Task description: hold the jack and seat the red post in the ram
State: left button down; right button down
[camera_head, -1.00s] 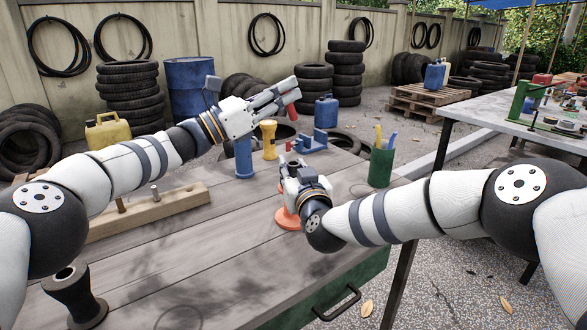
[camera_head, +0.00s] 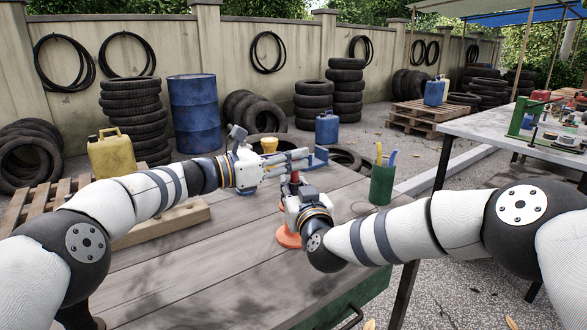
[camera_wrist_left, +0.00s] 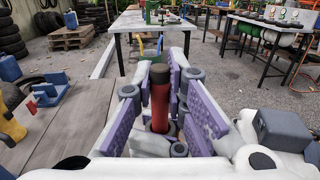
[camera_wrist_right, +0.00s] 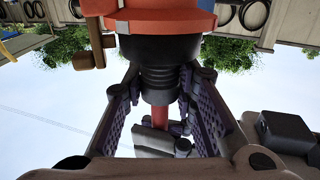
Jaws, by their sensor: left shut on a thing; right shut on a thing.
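The jack has an orange-red base (camera_head: 288,238) on the near table and a black threaded collar (camera_wrist_right: 157,80), seen upside down in the right wrist view. My right gripper (camera_head: 293,193) is shut around the jack's upper part and hides much of it. My left gripper (camera_head: 300,162) is above it, shut on the red post (camera_wrist_left: 160,105). The post stands about upright between the left fingers, and it also shows beyond the collar in the right wrist view (camera_wrist_right: 187,119). The post's lower end is hidden, so I cannot tell whether it is in the ram.
A green cup with pens (camera_head: 382,184) stands right of the grippers. A blue bracket (camera_head: 318,157) and a yellow piece (camera_head: 269,145) are just behind my left gripper. A wooden beam (camera_head: 165,224) lies at left. The front of the table (camera_head: 190,270) is clear.

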pick_arm(q)
jog(key=shift+f, duration=0.85)
jog(key=c, duration=1.6)
grip_release()
jog(key=shift+a, duration=0.45)
jog(key=v, duration=1.1)
jog(key=shift+s, duration=0.2)
pick_arm(e)
jog(key=c, duration=1.2)
grip_release()
